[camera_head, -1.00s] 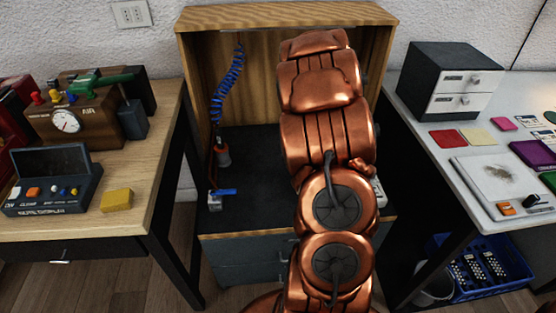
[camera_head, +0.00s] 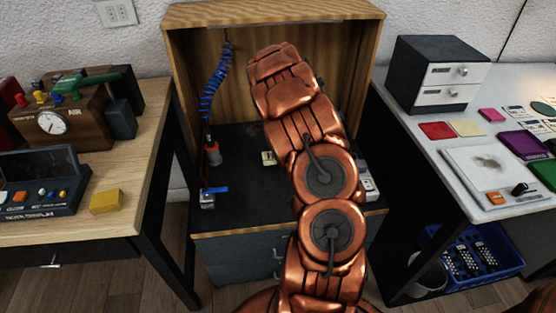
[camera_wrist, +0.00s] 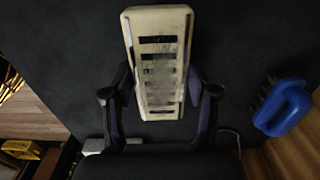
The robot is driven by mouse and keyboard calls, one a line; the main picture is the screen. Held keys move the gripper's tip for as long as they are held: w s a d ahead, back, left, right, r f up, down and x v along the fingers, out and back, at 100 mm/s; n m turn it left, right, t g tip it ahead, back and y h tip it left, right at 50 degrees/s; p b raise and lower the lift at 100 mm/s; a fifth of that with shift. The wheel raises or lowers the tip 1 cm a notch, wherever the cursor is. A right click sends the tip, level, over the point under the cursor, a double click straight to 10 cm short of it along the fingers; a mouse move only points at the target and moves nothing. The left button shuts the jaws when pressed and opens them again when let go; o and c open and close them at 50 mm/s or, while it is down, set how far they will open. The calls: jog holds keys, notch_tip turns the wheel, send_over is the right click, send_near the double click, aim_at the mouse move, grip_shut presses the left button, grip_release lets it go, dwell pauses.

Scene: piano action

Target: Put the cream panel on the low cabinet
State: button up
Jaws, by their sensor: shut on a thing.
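The cream panel (camera_wrist: 160,62) is a long pale plate with dark slots and a worn grey middle, seen in the wrist view. My gripper (camera_wrist: 160,100) is shut on it, one finger at each long side. In the head view my copper arm hides the gripper. A small cream piece (camera_head: 268,157) shows left of the arm; I cannot tell if it is the panel. The low cabinet (camera_head: 235,257) has grey drawers and a dark top (camera_head: 235,165). The panel is over a dark surface; I cannot tell whether they touch.
A blue-handled fitting (camera_head: 213,195) sits at the top's front left; a blue handle (camera_wrist: 285,108) shows in the wrist view. A coiled blue hose (camera_head: 214,85) hangs behind. A pale device (camera_head: 367,184) lies at right. Tables flank the cabinet.

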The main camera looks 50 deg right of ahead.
jog(key=shift+w+d, duration=0.1)
jog(key=shift+w, duration=0.35)
jog(key=shift+f, duration=1.8)
jog(key=shift+f, duration=0.15)
jog(key=o, duration=1.3)
